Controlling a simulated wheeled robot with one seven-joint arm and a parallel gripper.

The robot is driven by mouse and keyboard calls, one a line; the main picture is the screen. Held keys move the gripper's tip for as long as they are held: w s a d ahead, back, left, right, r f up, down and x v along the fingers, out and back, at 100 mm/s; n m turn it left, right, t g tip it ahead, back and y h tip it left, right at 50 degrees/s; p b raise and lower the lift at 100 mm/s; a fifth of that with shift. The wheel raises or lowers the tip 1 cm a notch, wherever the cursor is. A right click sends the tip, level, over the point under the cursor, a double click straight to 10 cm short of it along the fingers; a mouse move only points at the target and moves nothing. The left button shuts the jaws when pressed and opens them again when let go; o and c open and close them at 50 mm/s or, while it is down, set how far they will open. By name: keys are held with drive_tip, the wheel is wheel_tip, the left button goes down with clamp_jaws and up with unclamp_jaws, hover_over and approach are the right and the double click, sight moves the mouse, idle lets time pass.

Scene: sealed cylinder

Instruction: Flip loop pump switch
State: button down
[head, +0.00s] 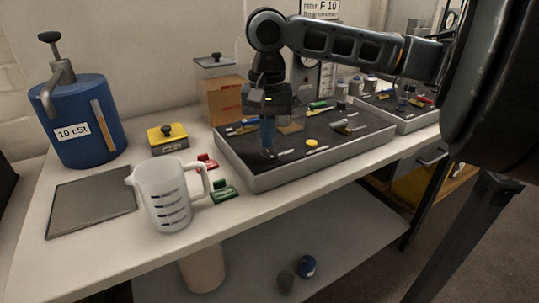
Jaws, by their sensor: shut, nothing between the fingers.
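My gripper (267,150) points down over the left part of a black-lined tray (325,164) on the bench. Its fingers are together and hold nothing. I cannot tell whether the tips touch the tray floor. No switch is clearly labelled as the loop pump switch. A yellow box with a black knob (168,141) stands left of the tray. A small red piece (206,161) and a green piece (223,191) lie between the jug and the tray; any of these may be a control. A round yellow piece (311,143) lies in the tray to the right of my gripper.
A clear measuring jug (165,195) stands near the front edge. A blue "10 cSt" canister (88,135), a flat grey plate (91,201) and an amber-filled container (219,95) are also on the bench. Small tools lie in the tray, and a second tray (418,123) stands at right.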

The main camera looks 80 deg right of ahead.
drive_tip(key=shift+f+b, duration=0.35)
drive_tip(key=shift+f, duration=0.35)
idle(0.3)
drive_tip(key=shift+r, duration=0.15)
wheel_tip(320, 180, up, 7)
drive_tip(key=p, duration=0.7)
idle(0.6)
